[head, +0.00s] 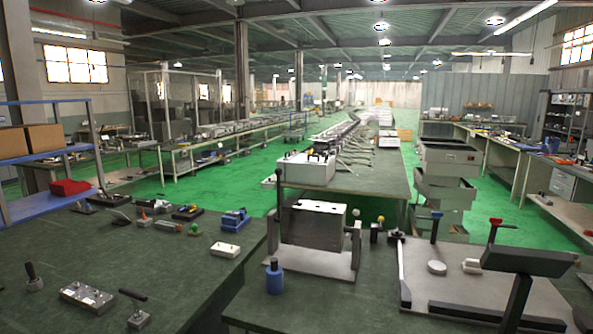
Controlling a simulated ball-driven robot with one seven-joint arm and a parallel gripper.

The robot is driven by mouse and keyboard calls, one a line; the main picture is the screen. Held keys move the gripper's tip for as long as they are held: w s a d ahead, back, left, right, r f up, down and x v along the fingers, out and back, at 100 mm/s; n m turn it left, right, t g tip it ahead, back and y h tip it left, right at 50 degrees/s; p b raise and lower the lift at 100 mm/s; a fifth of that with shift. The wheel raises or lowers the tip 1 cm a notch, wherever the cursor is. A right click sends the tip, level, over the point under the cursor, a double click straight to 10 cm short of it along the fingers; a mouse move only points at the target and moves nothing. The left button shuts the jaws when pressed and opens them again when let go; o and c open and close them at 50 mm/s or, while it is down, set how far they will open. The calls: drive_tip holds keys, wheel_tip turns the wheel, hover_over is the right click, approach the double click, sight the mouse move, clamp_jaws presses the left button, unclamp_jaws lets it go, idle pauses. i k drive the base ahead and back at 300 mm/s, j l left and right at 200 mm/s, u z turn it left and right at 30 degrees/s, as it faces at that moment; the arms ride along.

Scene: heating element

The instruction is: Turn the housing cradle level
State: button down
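What looks like the housing cradle (312,227) is a grey metal box hung between two upright side supports on a flat base, on the dark green bench at the picture's middle. Its brighter upper face and darker front face both show. Its top edge slopes slightly down to the right; I cannot tell its exact tilt. A pale round knob (357,213) sits at its right support. My gripper is not in view, and nothing is seen touching the cradle.
A blue bottle (274,278) stands close in front of the cradle's left side. Yellow- and blue-topped levers (436,228) and a grey plate fixture (420,283) lie to the right. A dark tilted panel (528,259) rises at the far right. Small tools cover the left bench.

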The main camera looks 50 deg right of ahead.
sight(310, 224)
drive_tip(key=i+j+z, duration=1.05)
drive_tip(key=j+z, duration=0.25)
drive_tip(key=i+j+z, duration=0.1)
drive_tip(key=j+z, duration=0.2)
drive_tip(key=j, duration=0.15)
